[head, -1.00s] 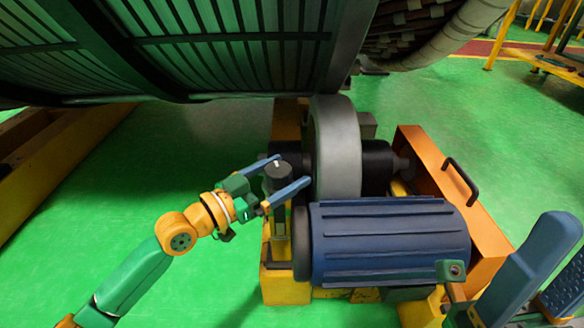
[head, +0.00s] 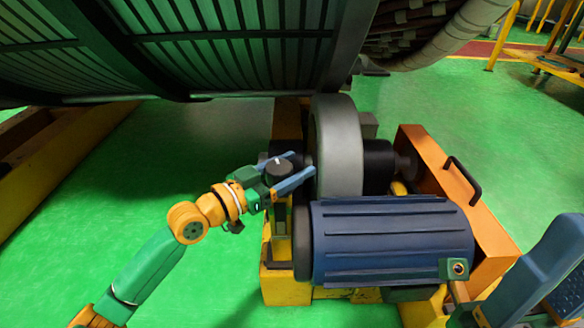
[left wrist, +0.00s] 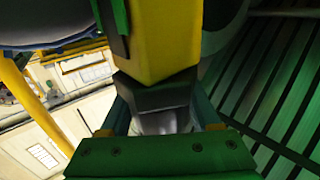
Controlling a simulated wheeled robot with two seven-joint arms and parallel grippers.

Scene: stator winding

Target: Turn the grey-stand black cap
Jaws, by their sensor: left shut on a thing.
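The black cap (head: 278,170) is a short dark cylinder with a small pale mark on top. It sits atop a narrow upright yellow-and-dark post left of the blue motor-like drum. My left gripper (head: 301,164) reaches it from the left, with its two blue fingers closed on either side of the cap. In the left wrist view, a yellow post with a dark block (left wrist: 155,97) below it shows between the fingers, above my green gripper body. My right gripper (head: 552,275) is partly in view at the lower right, cut off by the frame; its opening is unclear.
A blue ribbed drum (head: 390,240) lies right of the post, and a large grey wheel (head: 337,150) stands behind it. An orange frame (head: 460,190) with a black handle is at the right. A large slatted cylinder (head: 220,45) hangs overhead.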

